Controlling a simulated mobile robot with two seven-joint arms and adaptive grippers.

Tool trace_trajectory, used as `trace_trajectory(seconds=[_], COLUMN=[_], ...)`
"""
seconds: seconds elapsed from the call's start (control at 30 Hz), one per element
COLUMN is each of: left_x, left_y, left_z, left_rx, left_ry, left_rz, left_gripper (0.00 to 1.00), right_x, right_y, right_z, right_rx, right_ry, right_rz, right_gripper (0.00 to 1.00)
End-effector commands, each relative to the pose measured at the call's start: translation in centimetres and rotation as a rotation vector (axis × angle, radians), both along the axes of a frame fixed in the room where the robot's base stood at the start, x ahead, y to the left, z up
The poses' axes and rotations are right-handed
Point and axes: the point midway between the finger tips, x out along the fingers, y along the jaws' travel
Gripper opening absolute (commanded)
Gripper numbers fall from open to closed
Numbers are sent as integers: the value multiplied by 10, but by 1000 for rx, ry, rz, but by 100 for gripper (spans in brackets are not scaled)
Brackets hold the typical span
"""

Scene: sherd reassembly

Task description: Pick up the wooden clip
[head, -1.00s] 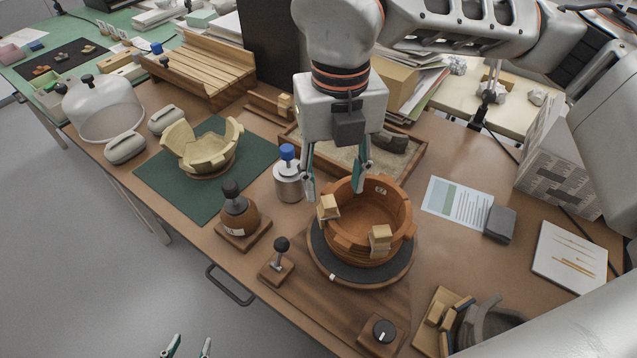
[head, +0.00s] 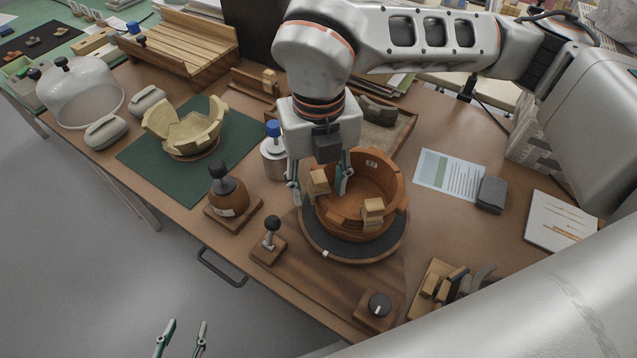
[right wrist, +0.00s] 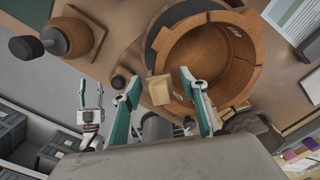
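A pale wooden clip (head: 318,183) sits on the left rim of the brown bowl (head: 385,185). A second clip (head: 373,211) sits on its front rim. My right gripper (head: 318,192) is open above the bowl's left side, with its fingers on either side of the left clip. In the right wrist view this clip (right wrist: 158,88) lies between the spread fingertips, with gaps on both sides. My left gripper (head: 181,340) is open and empty at the bottom, off the table; it also shows in the right wrist view (right wrist: 90,95).
The bowl stands on a dark turntable (head: 355,246). A metal jar with a blue knob (head: 274,158) is close to my right gripper's left. A dark-knobbed bottle (head: 228,190) and a small lever (head: 270,240) stand nearer. More clips lie in a holder (head: 437,285) at lower right.

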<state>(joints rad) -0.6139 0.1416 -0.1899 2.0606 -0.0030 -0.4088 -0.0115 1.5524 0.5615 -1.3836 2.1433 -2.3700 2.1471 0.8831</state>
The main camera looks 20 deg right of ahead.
Motion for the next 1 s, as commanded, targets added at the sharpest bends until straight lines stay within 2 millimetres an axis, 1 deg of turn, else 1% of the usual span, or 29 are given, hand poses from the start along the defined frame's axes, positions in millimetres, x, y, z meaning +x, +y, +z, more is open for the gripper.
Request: trace_trajectory(seconds=[0.03, 0.07, 0.1, 0.13, 0.47, 0.63, 0.73, 0.83, 0.97, 1.0], left_x=[0, 0, 0, 0, -2, -3, -2, 0, 2, 2], left_y=[0, 0, 0, 0, 0, 0, 0, 0, -2, -2], left_z=[1, 1, 1, 0, -3, -3, -1, 3, 9, 11], left_rx=[0, 0, 0, 0, 0, 1, 0, -3, -8, -11], left_ry=[-1, -1, -1, -1, 5, 8, 5, 0, -7, -8], left_rz=[1, 1, 1, 0, 1, 0, 0, 1, 1, 1], left_gripper=[40, 40, 40, 40, 40, 40, 40, 40, 40, 40], right_x=[0, 0, 0, 0, 0, 1, 1, 1, 1, 2], right_y=[0, 0, 0, 0, 0, 0, 0, 0, 1, 1], right_z=[0, 0, 0, 0, 0, 8, 18, 35, 66, 77], right_rx=[0, 0, 0, 0, 0, 0, 1, 1, 0, 1], right_ry=[0, 0, 0, 0, 0, -3, -5, -7, -10, -11], right_rz=[0, 0, 0, 0, 0, 0, 1, 2, 1, 0], right_gripper=[33, 26, 17, 14, 14, 14, 14, 14, 14, 14])
